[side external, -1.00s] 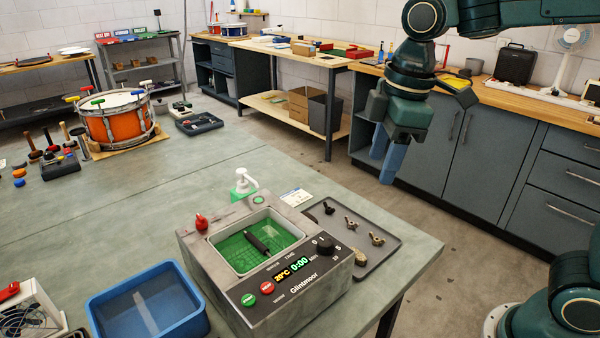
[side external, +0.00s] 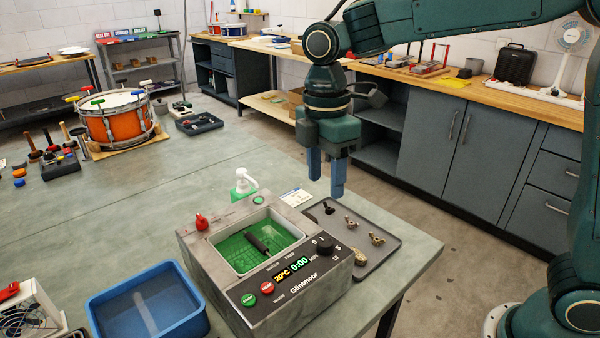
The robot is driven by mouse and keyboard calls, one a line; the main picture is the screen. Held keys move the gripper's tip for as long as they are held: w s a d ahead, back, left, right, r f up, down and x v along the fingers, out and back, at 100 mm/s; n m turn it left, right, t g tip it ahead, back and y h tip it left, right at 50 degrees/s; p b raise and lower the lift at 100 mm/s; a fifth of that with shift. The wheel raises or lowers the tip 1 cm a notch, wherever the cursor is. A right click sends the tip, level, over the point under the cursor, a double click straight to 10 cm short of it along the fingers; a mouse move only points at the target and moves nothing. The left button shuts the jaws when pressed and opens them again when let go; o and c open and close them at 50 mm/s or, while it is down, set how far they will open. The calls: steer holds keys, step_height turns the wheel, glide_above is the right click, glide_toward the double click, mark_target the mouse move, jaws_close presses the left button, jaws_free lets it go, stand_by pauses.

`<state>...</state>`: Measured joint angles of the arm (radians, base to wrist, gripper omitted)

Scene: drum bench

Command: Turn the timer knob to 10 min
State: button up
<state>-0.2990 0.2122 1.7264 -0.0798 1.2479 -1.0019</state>
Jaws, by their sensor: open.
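The timer knob (side external: 324,247) is a small black dial on the sloped front panel of the grey Glintmoor machine (side external: 238,299), at its right end. Numbers are printed around it, but its exact pointer direction is too small to tell. The green display (side external: 300,262) beside it reads 0:00. My gripper (side external: 327,188) is open and empty, its blue fingers pointing down. It hangs in the air above and behind the machine's right side, clear of the knob.
A dark tray (side external: 381,255) with several small metal parts lies right of the machine. A blue bin (side external: 150,302) sits at left.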

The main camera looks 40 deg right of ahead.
mark_target(324, 241)
steer(key=f, duration=1.3)
steer(key=shift+s+f, duration=0.2)
steer(key=shift+s, duration=0.15)
steer(key=c, duration=1)
